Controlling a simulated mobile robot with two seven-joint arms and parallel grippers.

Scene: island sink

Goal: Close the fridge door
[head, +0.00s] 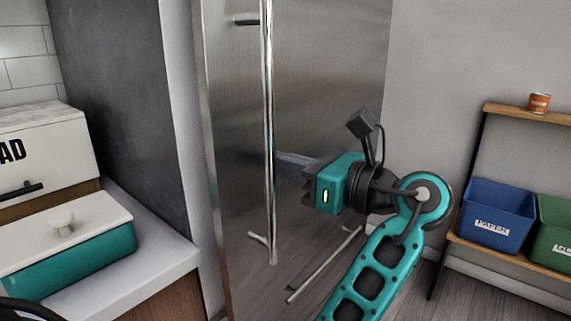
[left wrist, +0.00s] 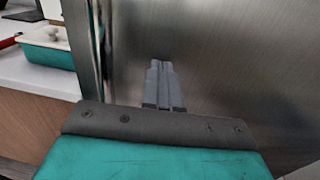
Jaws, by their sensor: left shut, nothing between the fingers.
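The fridge (head: 325,70) is a tall stainless steel unit with a long vertical bar handle (head: 268,130) and a lower slanted bar (head: 325,265). I cannot tell how far its door stands open. My left gripper (head: 285,163) is shut and empty, to the right of the vertical handle, with its fingertips at or very close to the steel face; whether they touch is unclear. In the left wrist view, the shut fingers (left wrist: 160,70) point at the steel door surface (left wrist: 235,50). The door's left edge shows left of them. My right gripper is in neither view.
A white counter (head: 150,262) with a teal, white-lidded box (head: 90,255) and a bread bin (head: 45,150) stands left of the fridge. A wooden shelf (head: 520,111) with an orange can (head: 539,102), a blue bin (head: 497,212) and a green bin (head: 553,232) stands right.

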